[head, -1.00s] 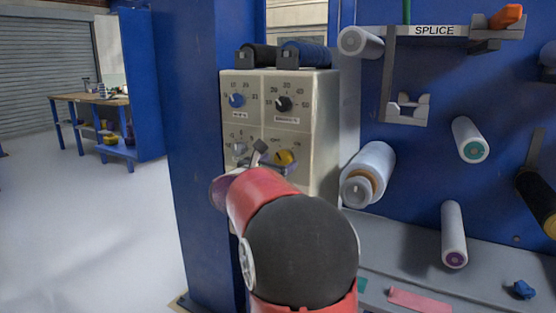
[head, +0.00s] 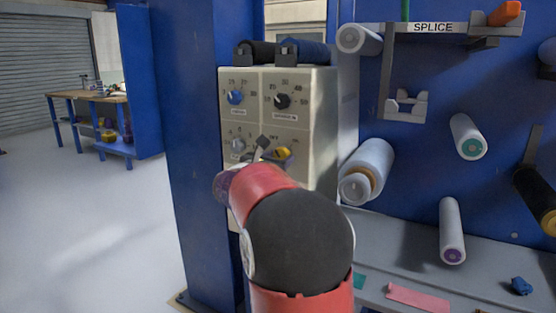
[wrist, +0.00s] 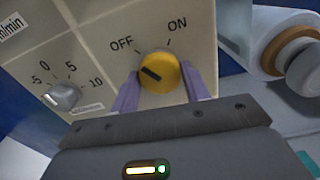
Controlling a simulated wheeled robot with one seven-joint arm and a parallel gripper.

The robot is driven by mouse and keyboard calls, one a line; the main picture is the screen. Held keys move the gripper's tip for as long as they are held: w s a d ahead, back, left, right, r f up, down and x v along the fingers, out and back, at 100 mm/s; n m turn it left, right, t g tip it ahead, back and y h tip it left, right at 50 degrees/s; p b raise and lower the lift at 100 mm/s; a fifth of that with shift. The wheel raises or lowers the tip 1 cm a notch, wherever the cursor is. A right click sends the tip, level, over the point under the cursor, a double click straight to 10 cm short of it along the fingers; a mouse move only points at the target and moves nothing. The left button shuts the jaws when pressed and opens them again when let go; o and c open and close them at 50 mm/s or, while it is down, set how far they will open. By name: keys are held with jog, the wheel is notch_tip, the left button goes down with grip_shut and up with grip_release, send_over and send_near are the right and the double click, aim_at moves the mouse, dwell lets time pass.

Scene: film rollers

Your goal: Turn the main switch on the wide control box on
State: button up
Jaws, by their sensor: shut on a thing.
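The wide control box (head: 326,120) is cream coloured and fixed beside a blue post. Its main switch is a round yellow knob (wrist: 160,72) at the lower right of the face, with OFF printed at its upper left and ON at its upper right. The knob's dark mark sits on its left side, toward OFF. My gripper (wrist: 160,88) has one purple finger on each side of the knob and is shut on it. In the head view the knob (head: 284,153) is partly covered by my gripper, so its mark cannot be read there.
A smaller grey knob (wrist: 62,96) is left of the switch. A blue dial (head: 236,97) and a black dial (head: 282,101) are above. A white roller (head: 370,165) stands close to the box's right side. A blue post (head: 192,130) is at its left.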

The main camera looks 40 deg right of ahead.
jog(key=shift+f, duration=0.1)
jog(key=shift+m+b, duration=6.8)
jog(key=shift+b, duration=1.5)
jog(key=o, duration=1)
